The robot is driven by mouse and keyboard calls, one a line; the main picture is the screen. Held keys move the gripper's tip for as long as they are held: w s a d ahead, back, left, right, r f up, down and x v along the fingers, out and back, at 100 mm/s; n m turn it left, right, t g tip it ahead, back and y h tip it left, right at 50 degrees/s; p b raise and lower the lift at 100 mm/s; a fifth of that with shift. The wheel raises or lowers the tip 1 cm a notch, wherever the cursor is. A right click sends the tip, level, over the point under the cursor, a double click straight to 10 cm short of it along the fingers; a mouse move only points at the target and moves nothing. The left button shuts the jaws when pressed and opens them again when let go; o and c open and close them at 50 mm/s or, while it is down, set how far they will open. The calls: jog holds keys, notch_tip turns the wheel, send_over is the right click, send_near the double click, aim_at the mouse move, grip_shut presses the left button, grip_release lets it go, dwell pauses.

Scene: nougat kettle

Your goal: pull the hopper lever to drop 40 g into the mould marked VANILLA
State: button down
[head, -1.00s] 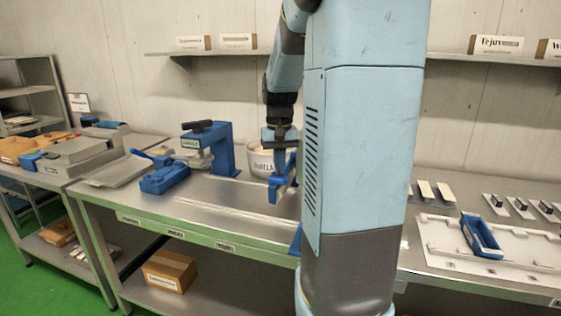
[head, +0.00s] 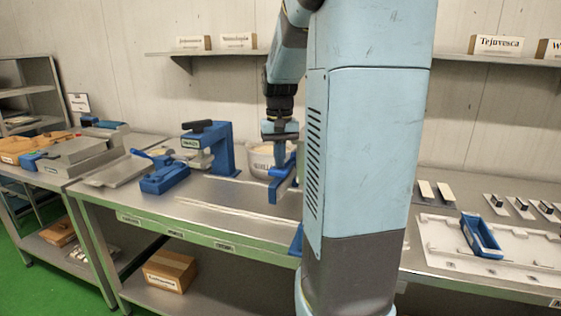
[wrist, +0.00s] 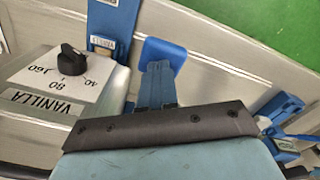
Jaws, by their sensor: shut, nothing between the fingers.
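The white hopper (head: 261,163) with a partly hidden VANILLA label stands at the back of the bench, behind my gripper. In the wrist view a dial plate with a black knob (wrist: 73,60) carries the numbers 40, 80 and 160 above a VANILLA label (wrist: 42,104); I cannot tell the knob's exact setting. My gripper (wrist: 156,84) has its blue fingers shut and empty. A blue paddle (wrist: 164,51), probably the lever's end, lies just beyond the fingertips; contact is unclear. In the head view a blue lever-like part (head: 279,187) hangs below my gripper. I see no mould marked VANILLA.
Left on the bench are a blue stand with a black top (head: 207,129) and a blue block (head: 164,178). At right a blue tray (head: 481,237) lies on a white board (head: 442,249). The bench's front middle is mostly clear. A shelf (head: 180,53) runs above.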

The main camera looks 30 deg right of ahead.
notch_tip(320, 180, up, 7)
jog(key=shift+r, duration=0.2)
dwell(0.6)
dwell(0.7)
jog(key=s+a+f+n+t, duration=0.1)
jog(key=s+a+n+t, duration=0.1)
jog(key=s+a, duration=0.6)
jog(key=s+a+f+n+t, duration=0.2)
jog(key=s+a+t, duration=0.1)
jog(key=s+a, duration=0.6)
jog(key=shift+a+f+t, duration=0.25)
jog(key=shift+f+t, duration=0.05)
